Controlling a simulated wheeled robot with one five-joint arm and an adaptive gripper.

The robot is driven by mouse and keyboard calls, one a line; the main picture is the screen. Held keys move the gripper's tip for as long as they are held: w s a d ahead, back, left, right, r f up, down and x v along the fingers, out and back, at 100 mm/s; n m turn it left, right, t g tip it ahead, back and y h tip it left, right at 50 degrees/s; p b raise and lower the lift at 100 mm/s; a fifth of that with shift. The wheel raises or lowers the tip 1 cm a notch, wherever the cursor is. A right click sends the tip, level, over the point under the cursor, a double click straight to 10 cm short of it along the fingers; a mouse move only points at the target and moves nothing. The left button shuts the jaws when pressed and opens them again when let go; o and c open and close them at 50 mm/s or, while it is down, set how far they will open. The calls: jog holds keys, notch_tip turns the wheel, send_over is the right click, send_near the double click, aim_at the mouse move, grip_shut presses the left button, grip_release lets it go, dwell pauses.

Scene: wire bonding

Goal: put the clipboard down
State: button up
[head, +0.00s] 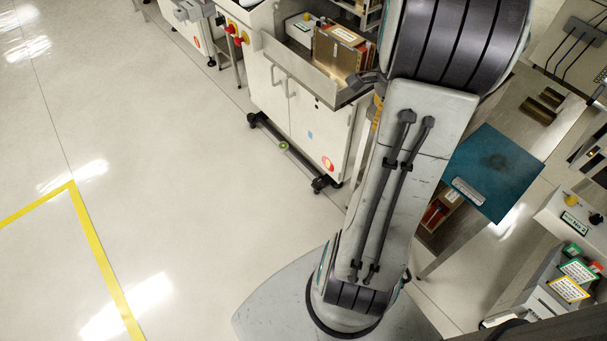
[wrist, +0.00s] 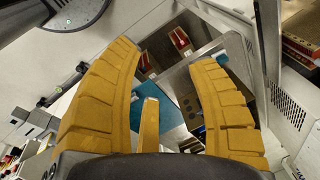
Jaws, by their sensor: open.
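In the wrist view my gripper (wrist: 170,52) shows two yellow ribbed fingers spread wide apart, with a gap between them. I see nothing clamped between the fingertips. A narrow yellow strip stands inside the gap by the left finger; I cannot tell what it belongs to. I cannot clearly pick out a clipboard in either view. In the head view my arm hides most of the gripper.
A teal mat (head: 505,165) lies on a table right of my arm, with a label strip on it. A white cabinet (head: 300,115) on casters carries a tray with boxed items (head: 340,55). Labelled bins (head: 575,275) stand at lower right. The floor at left is clear.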

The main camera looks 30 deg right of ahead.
jog(key=w+a+r+n+t, duration=0.1)
jog(key=a+r+n, duration=0.3)
jog(key=a+n, duration=0.85)
jog(key=s+a+n, duration=0.3)
jog(key=a+n, duration=0.1)
jog(key=a, duration=0.3)
jog(key=s+a+n+t+y, duration=0.1)
jog(key=s+a+n, duration=0.2)
jog(key=a, duration=0.4)
jog(key=shift+a+n+y, duration=0.25)
jog(key=shift+n+y, duration=0.05)
jog(key=shift+n, duration=0.35)
